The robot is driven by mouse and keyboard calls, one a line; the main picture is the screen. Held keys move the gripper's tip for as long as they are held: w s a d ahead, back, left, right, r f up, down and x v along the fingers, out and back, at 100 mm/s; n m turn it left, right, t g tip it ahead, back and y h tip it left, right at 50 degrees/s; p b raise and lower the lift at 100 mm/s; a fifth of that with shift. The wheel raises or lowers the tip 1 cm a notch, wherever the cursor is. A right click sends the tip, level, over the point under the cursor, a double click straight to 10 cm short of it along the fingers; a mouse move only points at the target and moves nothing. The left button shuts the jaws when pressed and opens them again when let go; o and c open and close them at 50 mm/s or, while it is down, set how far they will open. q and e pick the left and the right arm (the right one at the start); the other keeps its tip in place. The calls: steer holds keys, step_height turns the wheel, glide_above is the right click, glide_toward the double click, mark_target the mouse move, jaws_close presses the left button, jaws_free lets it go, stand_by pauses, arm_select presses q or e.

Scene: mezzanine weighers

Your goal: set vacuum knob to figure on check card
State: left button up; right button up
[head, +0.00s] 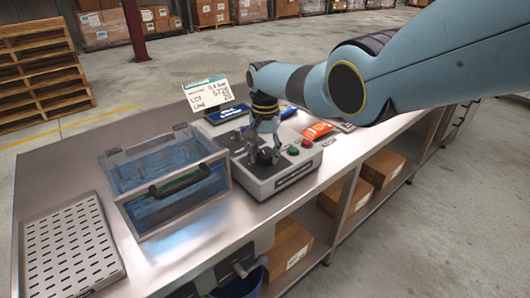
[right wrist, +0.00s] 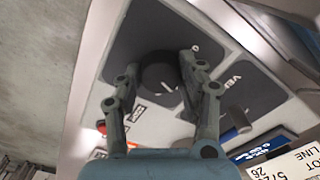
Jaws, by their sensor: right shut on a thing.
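The vacuum knob (right wrist: 160,76) is a round black dial with a white pointer line, on a dark panel of the control box (head: 284,184). My right gripper (head: 265,146) reaches down onto the box from above. In the right wrist view its two fingers (right wrist: 160,64) are shut on the knob, one on each side. The check card (head: 208,94) stands upright behind the box; its top line seems to read 0.4 bar, with lot and line figures below. Part of the card also shows in the right wrist view (right wrist: 287,162). The dial's scale is mostly hidden. My left gripper is out of view.
A perforated tray (head: 72,250) lies further left on the steel bench. A green button (head: 293,151), a red button (head: 307,143) and an orange packet (head: 318,130) are right of the gripper.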

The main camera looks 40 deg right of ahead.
mark_target(265, 155)
stand_by(0.5)
steer(key=o, duration=1.1)
steer(key=shift+o, duration=0.2)
step_height(265, 155, up, 12)
